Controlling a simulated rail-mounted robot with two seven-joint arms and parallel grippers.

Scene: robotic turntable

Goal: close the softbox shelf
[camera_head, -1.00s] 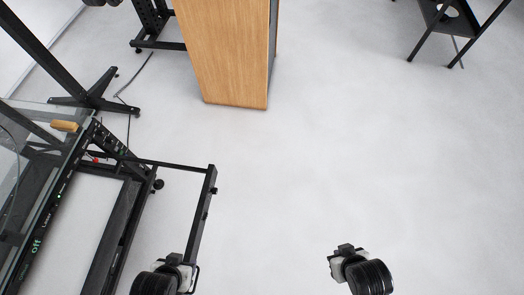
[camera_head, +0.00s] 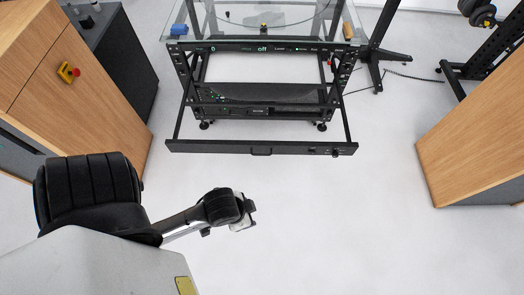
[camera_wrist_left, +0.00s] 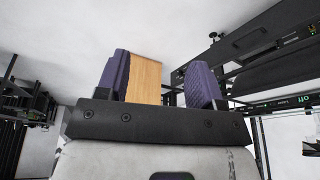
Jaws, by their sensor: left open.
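The softbox shelf (camera_head: 215,148) is a black frame pulled out from under the turntable stand, with a handle (camera_head: 261,151) mid-front. Its front bar lies nearest me in the head view and is level across. My left gripper (camera_head: 244,215) is in front of the shelf, below the handle in the picture and apart from it. My right gripper is out of view.
The glass-topped turntable stand (camera_head: 262,45) stands behind the shelf. A wooden cabinet (camera_head: 465,140) is at right, and another (camera_head: 75,95) with a yellow-red emergency switch (camera_head: 68,72) is at left. The pale floor between is clear.

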